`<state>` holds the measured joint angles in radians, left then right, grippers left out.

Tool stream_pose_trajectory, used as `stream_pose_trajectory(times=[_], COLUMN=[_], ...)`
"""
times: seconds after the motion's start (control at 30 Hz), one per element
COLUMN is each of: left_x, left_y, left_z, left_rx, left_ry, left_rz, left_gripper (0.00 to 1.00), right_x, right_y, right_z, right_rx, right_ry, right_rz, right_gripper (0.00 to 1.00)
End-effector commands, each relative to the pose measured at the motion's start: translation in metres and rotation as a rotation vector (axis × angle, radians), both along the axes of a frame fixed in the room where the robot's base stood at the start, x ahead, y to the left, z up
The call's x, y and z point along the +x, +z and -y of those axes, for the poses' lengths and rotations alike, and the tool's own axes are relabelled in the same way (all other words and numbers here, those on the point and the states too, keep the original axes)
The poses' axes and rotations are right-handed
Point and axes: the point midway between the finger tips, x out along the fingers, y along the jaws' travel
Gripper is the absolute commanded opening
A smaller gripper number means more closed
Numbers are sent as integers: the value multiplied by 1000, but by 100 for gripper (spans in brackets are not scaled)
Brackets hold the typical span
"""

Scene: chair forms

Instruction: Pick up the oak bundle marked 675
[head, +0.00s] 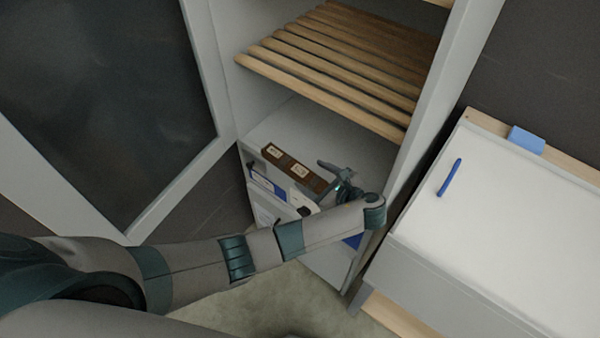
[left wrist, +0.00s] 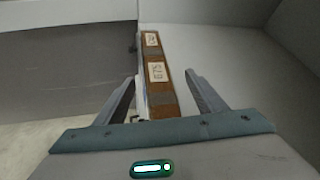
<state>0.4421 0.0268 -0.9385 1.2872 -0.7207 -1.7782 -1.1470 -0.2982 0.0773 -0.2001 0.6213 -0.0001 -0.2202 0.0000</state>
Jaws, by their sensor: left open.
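The oak bundle (head: 288,162) is a long brown block with two pale labels and darker bands, lying on the cabinet's lower shelf. In the left wrist view the bundle (left wrist: 154,58) runs away from me; its nearer label seems to read 675, and the farther label is too small to read. My left gripper (head: 324,178) is at the bundle's near right end in the head view. In the left wrist view my left gripper (left wrist: 160,80) is open, with one finger on each side of the bundle's near part. I cannot tell whether either finger touches it. My right gripper is out of view.
A slatted wooden shelf (head: 340,65) hangs above the lower shelf (head: 325,130). Cabinet side walls stand left and right. Blue and white labels (head: 262,182) sit on the front below the bundle. A white-topped table (head: 510,220) with a blue pen (head: 449,178) stands at right.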

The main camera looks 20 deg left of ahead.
Motion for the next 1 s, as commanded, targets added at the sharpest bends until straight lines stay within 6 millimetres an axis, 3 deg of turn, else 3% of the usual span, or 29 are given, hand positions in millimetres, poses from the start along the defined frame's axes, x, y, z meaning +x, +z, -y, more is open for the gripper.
stream_pose_trajectory(times=[0.53,1.0], left_x=[18,20], left_y=[-28,-31], left_z=[-36,-38], left_rx=[1,-1], left_ry=[0,1], left_rz=[-2,-1], left_gripper=[64,64], right_x=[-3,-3], right_y=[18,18], right_z=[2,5], right_rx=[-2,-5], right_ry=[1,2], right_rz=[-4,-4], right_gripper=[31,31])
